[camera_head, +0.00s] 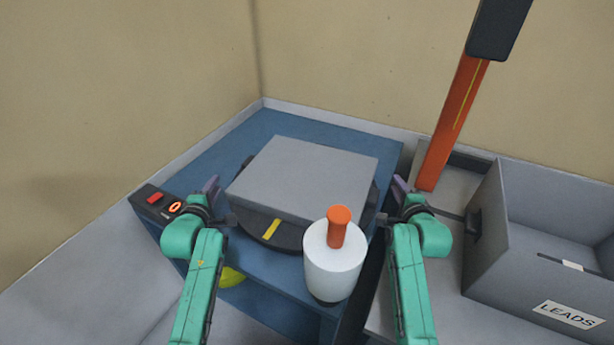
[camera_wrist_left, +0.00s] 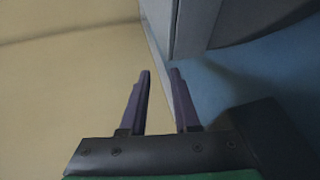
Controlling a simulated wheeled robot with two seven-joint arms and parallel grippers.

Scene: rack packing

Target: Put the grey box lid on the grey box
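A flat, closed-topped grey slab (camera_head: 305,175) lies on a round black disc on the blue stand; I cannot tell if it is the lid alone or a covered box. An open grey box (camera_head: 483,240) labelled LEADS stands at the right, its top uncovered. My left gripper (camera_head: 210,186) is beside the slab's left end. In the left wrist view its two purple fingers (camera_wrist_left: 160,78) are apart with nothing between them, near a grey edge. My right gripper (camera_head: 399,186) is beside the slab's right end; its finger gap is not clear.
A white cylinder with an orange handle (camera_head: 335,270) stands in front of the slab. An orange post (camera_head: 455,125) rises behind the open box. A red button and lit display (camera_head: 160,203) sit at the blue stand's (camera_head: 258,130) left corner. Walls close the back.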

